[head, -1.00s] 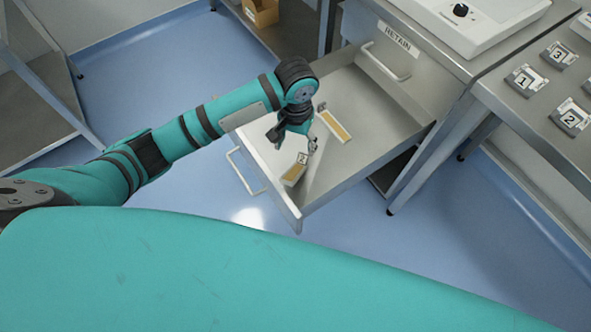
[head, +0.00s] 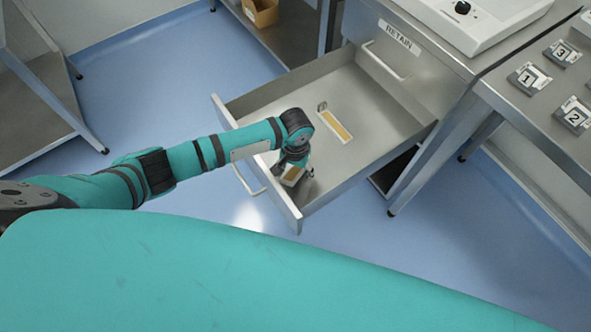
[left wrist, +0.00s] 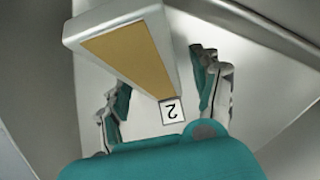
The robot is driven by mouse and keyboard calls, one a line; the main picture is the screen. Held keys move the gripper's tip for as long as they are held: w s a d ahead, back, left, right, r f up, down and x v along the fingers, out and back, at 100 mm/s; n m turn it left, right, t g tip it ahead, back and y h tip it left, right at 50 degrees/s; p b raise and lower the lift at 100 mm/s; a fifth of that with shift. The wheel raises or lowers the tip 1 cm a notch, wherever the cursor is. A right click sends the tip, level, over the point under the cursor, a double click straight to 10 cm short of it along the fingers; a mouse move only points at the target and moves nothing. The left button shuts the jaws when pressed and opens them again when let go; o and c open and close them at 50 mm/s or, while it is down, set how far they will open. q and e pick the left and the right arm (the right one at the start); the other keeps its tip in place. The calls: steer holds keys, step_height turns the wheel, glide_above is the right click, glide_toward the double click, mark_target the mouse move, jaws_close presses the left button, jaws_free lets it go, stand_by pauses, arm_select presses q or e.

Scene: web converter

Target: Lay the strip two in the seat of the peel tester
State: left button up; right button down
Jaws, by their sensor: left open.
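Strip two, a pale plate with a tan face and a tag marked 2, lies in the open drawer; in the left wrist view its tan face (left wrist: 125,55) runs from upper left down to the tag. In the head view strip two (head: 292,174) is mostly hidden by my left gripper (head: 293,172). In the left wrist view the left gripper (left wrist: 160,78) is open, with one finger on each side of the tag end; I cannot tell whether either touches it. My right gripper is out of view. I cannot make out a peel tester seat.
The drawer (head: 385,118), under a RETAIN label, is pulled out from the steel bench. Another tan strip (head: 335,125) lies deeper in it. A white device with a knob (head: 480,22) stands above. Numbered blocks (head: 528,78) sit on the right bench.

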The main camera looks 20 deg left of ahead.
arm_select(q)
steer(key=shift+c, duration=0.5)
jaws_close()
